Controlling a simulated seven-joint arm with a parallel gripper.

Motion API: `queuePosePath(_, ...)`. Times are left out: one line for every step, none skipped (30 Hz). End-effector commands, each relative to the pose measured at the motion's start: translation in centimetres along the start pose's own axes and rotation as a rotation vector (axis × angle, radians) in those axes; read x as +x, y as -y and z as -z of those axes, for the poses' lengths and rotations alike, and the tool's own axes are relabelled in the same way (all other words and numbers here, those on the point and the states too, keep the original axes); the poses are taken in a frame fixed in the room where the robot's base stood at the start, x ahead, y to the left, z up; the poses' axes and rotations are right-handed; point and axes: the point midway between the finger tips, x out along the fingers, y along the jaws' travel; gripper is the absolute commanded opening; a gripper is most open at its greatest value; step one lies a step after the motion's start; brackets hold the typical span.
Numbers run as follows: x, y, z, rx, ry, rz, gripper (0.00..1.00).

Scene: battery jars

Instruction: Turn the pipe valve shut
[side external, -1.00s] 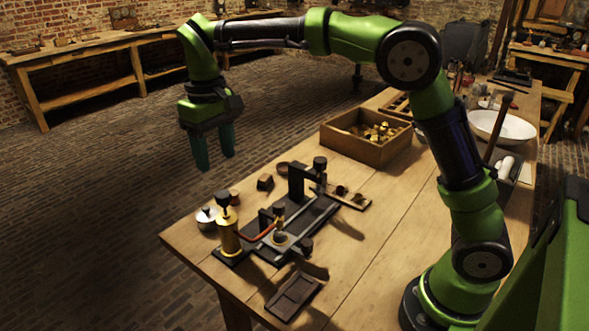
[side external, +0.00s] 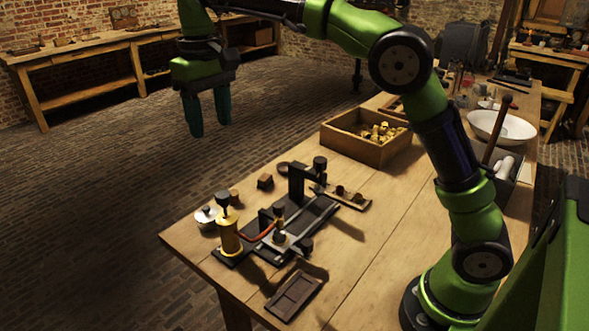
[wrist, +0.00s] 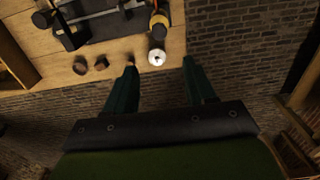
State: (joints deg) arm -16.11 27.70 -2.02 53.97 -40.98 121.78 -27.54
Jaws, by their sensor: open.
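My gripper (side external: 208,115) is open and empty, with its two fingers pointing down. It is high in the air beyond the table's left end, well apart from the pipe fixture. In the wrist view the gripper (wrist: 160,75) also shows two spread fingers with nothing between them. A dark fixture (side external: 318,212) with thin pipes stands on the table, with a brass cylinder (side external: 229,238) topped by a dark knob at its left end. A small brass fitting (side external: 279,222) stands midway along the fixture. I cannot tell which part is the pipe valve.
A wooden box (side external: 352,148) of brass parts stands behind the fixture. A lidded metal pot (side external: 206,216) and small brown blocks (side external: 265,181) lie near the table's left edge. A dark tray (side external: 294,294) lies in front. The white bowl (side external: 502,127) is far right.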

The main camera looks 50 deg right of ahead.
Motion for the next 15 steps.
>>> queuePosePath(0.0,0.0,0.0,0.000,0.000,-0.001,0.55)
queuePosePath(0.0,0.0,0.0,0.000,0.000,-0.001,0.55)
queuePosePath(0.0,0.0,0.0,0.000,0.000,-0.001,0.55)
queuePosePath(0.0,0.0,0.0,0.000,0.000,-0.001,0.55)
queuePosePath(0.0,0.0,0.0,0.000,0.000,-0.001,0.55)
queuePosePath(0.0,0.0,0.0,0.000,0.001,0.000,0.53)
queuePosePath(0.0,0.0,0.0,-0.001,0.000,0.000,0.52)
queuePosePath(0.0,0.2,-0.1,-0.004,0.001,0.000,0.52)
queuePosePath(0.1,0.6,-0.2,-0.014,0.001,0.000,0.52)
queuePosePath(0.1,1.2,-0.3,-0.026,0.003,0.000,0.52)
queuePosePath(0.3,1.9,-0.5,-0.042,0.006,-0.001,0.52)
queuePosePath(0.8,3.3,-1.0,-0.073,0.019,-0.003,0.52)
queuePosePath(1.6,4.5,-1.6,-0.102,0.041,-0.011,0.52)
queuePosePath(2.8,5.6,-2.4,-0.134,0.072,-0.033,0.52)
queuePosePath(4.7,7.1,-3.8,-0.187,0.120,-0.079,0.52)
